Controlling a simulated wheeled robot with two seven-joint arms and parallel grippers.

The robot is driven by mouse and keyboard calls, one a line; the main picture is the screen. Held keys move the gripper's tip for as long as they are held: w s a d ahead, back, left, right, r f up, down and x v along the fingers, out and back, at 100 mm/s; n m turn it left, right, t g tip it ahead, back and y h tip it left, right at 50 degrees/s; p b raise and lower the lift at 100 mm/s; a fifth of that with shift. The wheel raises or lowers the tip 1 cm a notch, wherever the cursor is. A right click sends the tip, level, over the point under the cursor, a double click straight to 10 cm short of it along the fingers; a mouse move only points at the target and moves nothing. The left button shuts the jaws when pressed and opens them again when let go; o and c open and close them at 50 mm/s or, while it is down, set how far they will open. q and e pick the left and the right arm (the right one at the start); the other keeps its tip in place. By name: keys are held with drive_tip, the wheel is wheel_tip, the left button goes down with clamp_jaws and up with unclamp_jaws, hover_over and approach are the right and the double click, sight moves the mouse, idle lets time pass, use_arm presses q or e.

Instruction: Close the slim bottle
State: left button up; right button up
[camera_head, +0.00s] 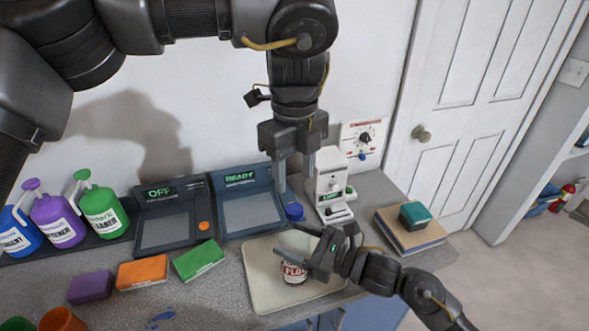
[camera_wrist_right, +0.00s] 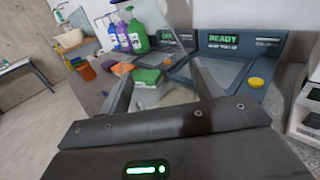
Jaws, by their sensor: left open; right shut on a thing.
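A white container with a red label reading "FLO" (camera_head: 293,273) stands over the pale board; my right gripper (camera_head: 293,245) is shut across its upper part and hides its top. I cannot tell whether this is the slim bottle. A small blue round cap-like thing (camera_head: 294,212) shows behind the board, below my left gripper; whether it is loose or sits on something is unclear. My left gripper (camera_head: 295,182) is open and empty, pointing down above the blue thing. In the right wrist view the fingers reach forward, and the held thing is hard to make out.
The pale board (camera_head: 262,292) lies on the grey counter. A READY panel (camera_head: 248,205) and an OFF panel (camera_head: 168,220) stand behind. A white device (camera_head: 331,187) is close right of my left gripper. Green (camera_head: 199,259) and orange (camera_head: 142,272) blocks lie left.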

sight(294, 208)
use_arm(q)
drive_tip(key=shift+f, duration=4)
drive_tip(key=shift+c, duration=0.3)
drive_tip(key=c, duration=1)
drive_tip(key=o, duration=1.2)
wheel_tip(294, 208, up, 12)
drive_tip(key=shift+r, duration=0.1)
